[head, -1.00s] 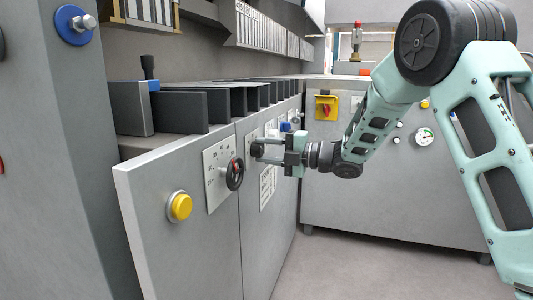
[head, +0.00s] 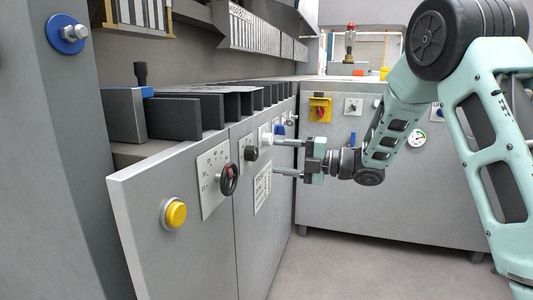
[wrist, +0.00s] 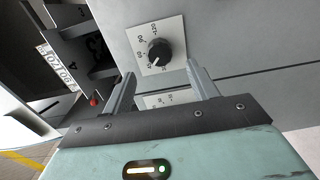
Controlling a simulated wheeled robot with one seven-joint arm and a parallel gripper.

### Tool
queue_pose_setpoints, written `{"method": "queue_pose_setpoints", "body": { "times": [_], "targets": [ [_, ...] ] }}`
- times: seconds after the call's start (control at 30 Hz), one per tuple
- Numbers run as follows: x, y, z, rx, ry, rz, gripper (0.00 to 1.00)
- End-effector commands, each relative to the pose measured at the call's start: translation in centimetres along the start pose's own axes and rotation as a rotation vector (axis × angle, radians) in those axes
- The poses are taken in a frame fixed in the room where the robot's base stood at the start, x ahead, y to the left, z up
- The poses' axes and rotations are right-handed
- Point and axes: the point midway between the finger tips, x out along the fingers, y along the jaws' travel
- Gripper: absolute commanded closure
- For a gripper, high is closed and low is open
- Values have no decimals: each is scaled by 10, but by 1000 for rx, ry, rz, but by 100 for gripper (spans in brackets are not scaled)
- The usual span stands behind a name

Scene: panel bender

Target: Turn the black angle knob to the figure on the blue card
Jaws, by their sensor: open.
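The black angle knob (head: 251,153) sits on a pale plate on the grey front panel. In the wrist view the knob (wrist: 160,52) shows on its white plate (wrist: 138,34), with figures around it. Its light mark seems to point toward the lower left of that view; I cannot tell exactly which figure it meets. My gripper (head: 276,157) is open and empty, to the right of the knob and apart from it. In the wrist view my gripper (wrist: 160,73) has its two fingers spread below the knob. I cannot make out the blue card in either view.
A white printed plate (head: 262,188) is below the knob. A yellow switch plate (head: 320,109) is on the far cabinet. The floor at right is clear.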

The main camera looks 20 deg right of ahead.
Motion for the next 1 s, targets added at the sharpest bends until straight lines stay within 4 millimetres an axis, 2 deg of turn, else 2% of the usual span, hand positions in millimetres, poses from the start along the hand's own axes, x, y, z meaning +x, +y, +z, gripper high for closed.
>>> {"method": "queue_pose_setpoints", "body": {
  "times": [0.1,0.3,0.5,0.7,1.0],
  "targets": [
    [-31,3,2,2,-6,0,41],
    [-74,1,1,1,-5,-1,41],
    [-102,0,1,1,-3,0,41],
    [-111,0,0,1,-1,0,41],
    [-111,0,0,0,-1,0,41]
  ]
}}
